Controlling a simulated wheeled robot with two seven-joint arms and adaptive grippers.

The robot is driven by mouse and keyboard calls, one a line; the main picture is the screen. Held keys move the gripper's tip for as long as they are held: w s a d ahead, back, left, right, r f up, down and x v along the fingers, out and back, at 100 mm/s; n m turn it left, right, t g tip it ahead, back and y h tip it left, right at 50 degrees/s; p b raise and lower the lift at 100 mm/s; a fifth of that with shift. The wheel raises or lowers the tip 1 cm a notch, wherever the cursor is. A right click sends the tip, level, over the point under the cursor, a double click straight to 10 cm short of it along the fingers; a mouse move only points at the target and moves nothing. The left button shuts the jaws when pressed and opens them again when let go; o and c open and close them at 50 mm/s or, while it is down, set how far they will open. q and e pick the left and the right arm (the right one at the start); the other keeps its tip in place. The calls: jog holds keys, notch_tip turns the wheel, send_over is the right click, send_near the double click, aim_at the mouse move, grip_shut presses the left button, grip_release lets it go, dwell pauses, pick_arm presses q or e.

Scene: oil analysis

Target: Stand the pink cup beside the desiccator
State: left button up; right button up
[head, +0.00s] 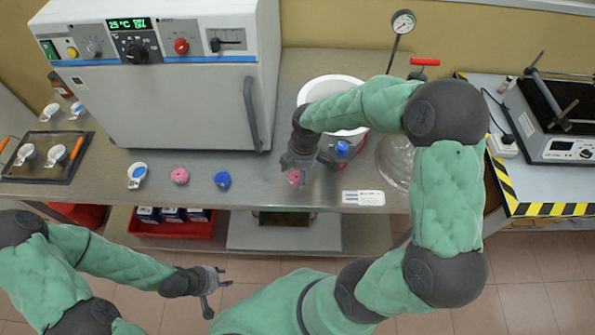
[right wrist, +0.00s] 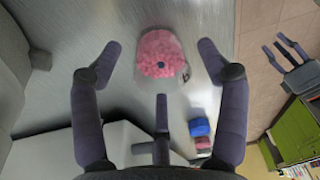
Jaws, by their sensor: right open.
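A clear cup with pink contents (right wrist: 161,55) stands on the steel bench, and it also shows in the head view (head: 295,178). My right gripper (head: 308,162) is open just above it. In the right wrist view the cup lies ahead, between and slightly beyond the open fingertips (right wrist: 158,60), with no visible contact. A second pink cup (head: 180,176) stands further left. The desiccator seems to be the clear round glass vessel (head: 393,165) right of the gripper, partly hidden by my right arm. My left gripper (head: 217,288) is open and empty, low in front of the bench.
A blue-capped item (head: 342,148) is close to the right gripper. A white basin (head: 320,90) stands behind. A label card (head: 363,198) lies at the bench's front edge.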

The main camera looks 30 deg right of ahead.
notch_tip(320, 180, up, 12)
jog(key=d+p, duration=0.1)
jog(key=p, duration=0.2)
jog(key=shift+s+d, duration=0.15)
jog(key=shift+s, duration=0.1)
